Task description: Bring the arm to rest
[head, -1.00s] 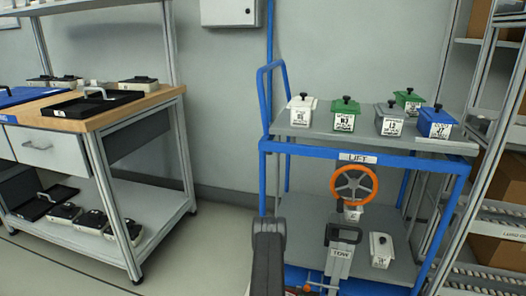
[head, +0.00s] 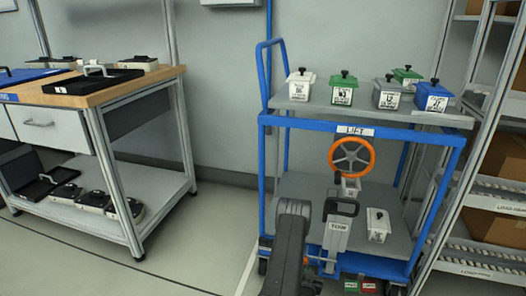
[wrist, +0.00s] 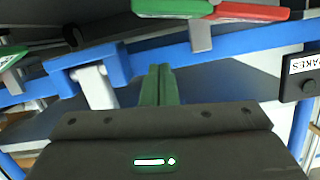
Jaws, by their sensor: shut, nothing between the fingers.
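In the wrist view my gripper (wrist: 161,84) shows as two narrow green fingers close together, with nothing between them. Its dark body with a lit green strip fills the lower part of that view. In the head view a dark grey link of my arm (head: 289,245) rises from the bottom edge, left of the cart's tow handle; the fingers cannot be made out there. The blue cart (head: 400,151) with the LIFT label stands in front of me. In the wrist view blue cart framing lies behind and around the fingers, apparently close by.
An orange handwheel (head: 352,157) and the TOW handle (head: 338,228) stick up at the cart. Green (head: 351,285) and red (head: 369,287) pedals sit low. Several lidded boxes stand on the cart's top shelf. A workbench (head: 120,90) is left, a rack right; floor between is clear.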

